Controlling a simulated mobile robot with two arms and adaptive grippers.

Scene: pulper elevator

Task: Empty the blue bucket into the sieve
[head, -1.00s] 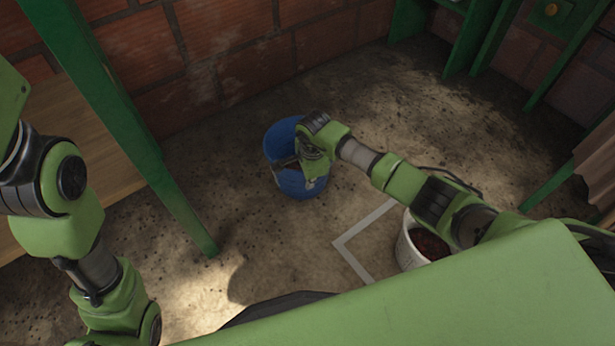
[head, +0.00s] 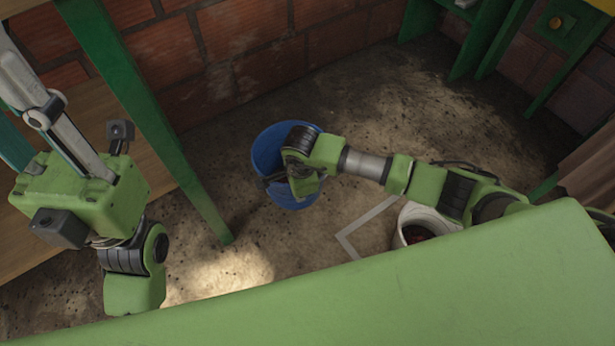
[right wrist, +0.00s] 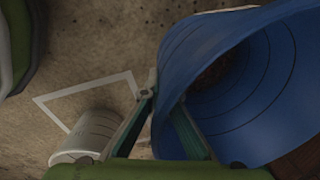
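The blue bucket (head: 268,150) is at the middle of the head view, partly hidden by my right gripper (head: 280,177). In the right wrist view the bucket (right wrist: 228,60) fills the right side, its mouth facing the camera, with dark reddish contents deep inside. The right gripper (right wrist: 165,100) is shut on its wall, one finger outside and one inside. My left gripper (head: 25,110) is at the left edge of the head view, away from the bucket. Its fingertips are cut off, so its opening cannot be told. I cannot make out a sieve.
A white bucket (head: 402,222) with dark reddish contents stands on the floor below my right arm; it also shows in the right wrist view (right wrist: 88,137). A green post (head: 165,130) and wooden surface (head: 35,225) are at the left. A brick wall (head: 235,55) stands behind.

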